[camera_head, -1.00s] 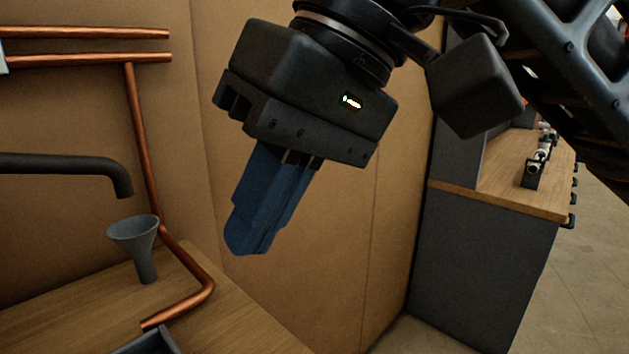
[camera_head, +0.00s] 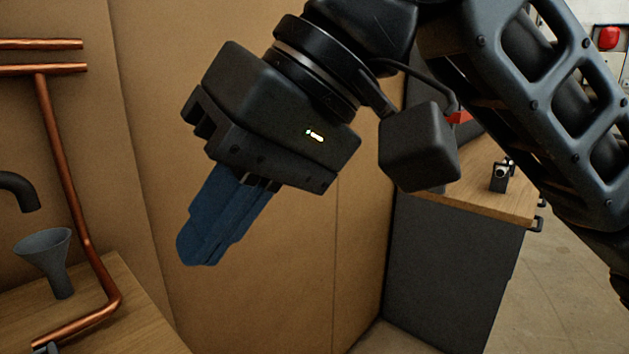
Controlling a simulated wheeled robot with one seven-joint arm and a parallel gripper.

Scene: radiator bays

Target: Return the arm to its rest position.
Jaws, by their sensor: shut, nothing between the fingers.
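My gripper (camera_head: 197,258) hangs in the upper middle of the head view, with its blue fingers pointing down and to the left. The fingers are together and nothing shows between them. My arm (camera_head: 520,95) comes in from the upper right and is bent above the gripper. The gripper appears in front of the tan wall panel and apart from the things around it.
At the left, a wooden worktop (camera_head: 120,325) bears a grey funnel (camera_head: 52,257) beside a bent copper pipe (camera_head: 60,165). A black spout (camera_head: 20,190) is above the funnel. A dark cabinet (camera_head: 440,270) with a wooden top stands at right, a small fitting (camera_head: 502,175) on it. Floor is open beyond.

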